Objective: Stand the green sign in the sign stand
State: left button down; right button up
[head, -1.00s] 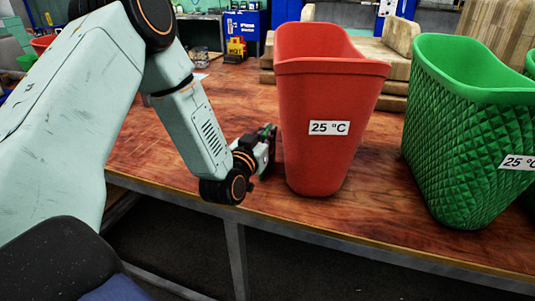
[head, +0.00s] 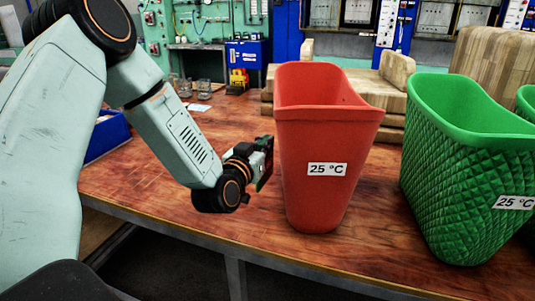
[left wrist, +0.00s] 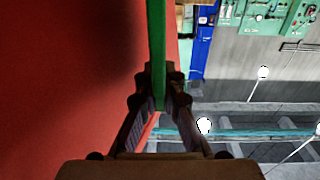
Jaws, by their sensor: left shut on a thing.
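My left gripper (head: 261,164) is shut on the green sign, just left of the red bin (head: 322,150) and above the wooden table. In the head view only a thin dark green edge of the sign (head: 267,162) shows. In the left wrist view the sign (left wrist: 157,40) is a narrow upright green strip seen edge-on between the fingertips (left wrist: 158,80), with the red bin (left wrist: 65,90) filling the left side. I cannot make out the sign stand in these frames. My right gripper is not in view.
A green textured bin (head: 455,170) stands right of the red bin; both carry "25 °C" labels. Wooden blocks (head: 398,70) lie behind them. A small yellow object (head: 239,79) and glasses (head: 184,87) stand at the back.

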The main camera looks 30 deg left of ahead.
pick_arm(q)
jog(key=s+a+p, duration=0.4)
jog(key=a+p, duration=0.3)
jog(key=a, duration=1.1)
jog(key=shift+s+a+f, duration=0.2)
jog(key=shift+a+f, duration=0.1)
jog(key=shift+f, duration=0.1)
